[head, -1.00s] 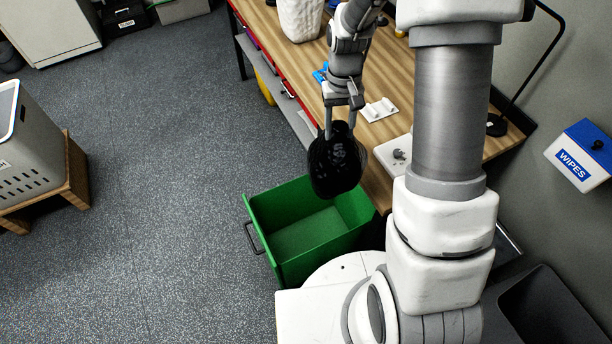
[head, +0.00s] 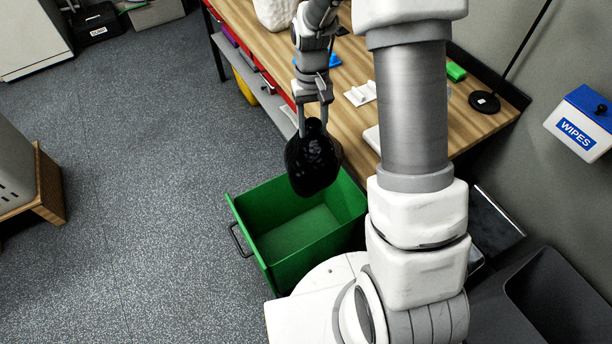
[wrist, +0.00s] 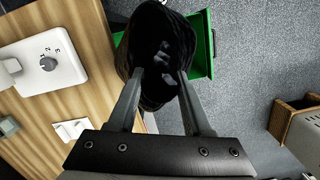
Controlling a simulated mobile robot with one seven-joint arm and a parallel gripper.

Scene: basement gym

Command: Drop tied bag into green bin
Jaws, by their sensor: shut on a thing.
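The tied bag (head: 312,163) is black and shiny and hangs from my gripper (head: 313,122). The gripper is shut on its top. In the head view the bag overlaps the back part of the green bin (head: 290,275), which is open-topped and looks empty where I can see inside. The bag appears above the bin's far rim, near the table edge; its exact height is hard to tell. In the wrist view the bag (wrist: 157,60) sits between the fingers (wrist: 158,92) and hides much of the green bin (wrist: 203,45) behind it.
A wooden table (head: 355,65) runs beside the bin, with white fittings (head: 361,93) and a lamp base (head: 485,102) on it. A dark grey bin (head: 550,310) stands at lower right. A light bin on a wooden stand (head: 50,185) is at left. Floor left of the green bin is clear.

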